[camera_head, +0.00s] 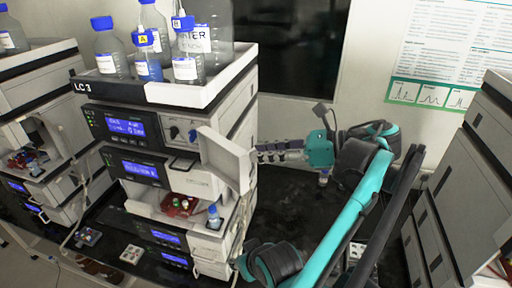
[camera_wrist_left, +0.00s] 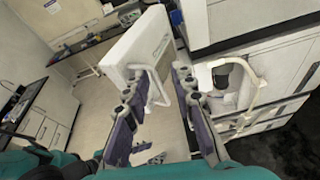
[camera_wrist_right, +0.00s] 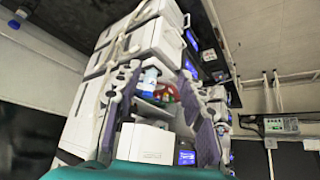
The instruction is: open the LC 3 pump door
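The LC 3 stack (camera_head: 78,87) stands left of centre in the head view. A pale door panel (camera_head: 228,160) stands out from its front at the right side, swung open. In the left wrist view a white panel (camera_wrist_left: 135,45) with a loop handle (camera_wrist_left: 158,86) shows beyond and between the fingers. My left gripper (camera_head: 262,152) has its fingers beside the panel's right edge; contact is unclear. In its wrist view the fingers (camera_wrist_left: 157,100) are apart. My right gripper (camera_wrist_right: 160,108) shows only in its own view, fingers apart, facing a stack with an open compartment.
Bottles (camera_head: 148,60) stand in the tray on top of the stack. A red part (camera_head: 180,204) and a blue-capped bottle (camera_head: 213,216) sit in the open bay below the panel. Other stacks stand at far left and right (camera_head: 430,215). Dark bench lies between.

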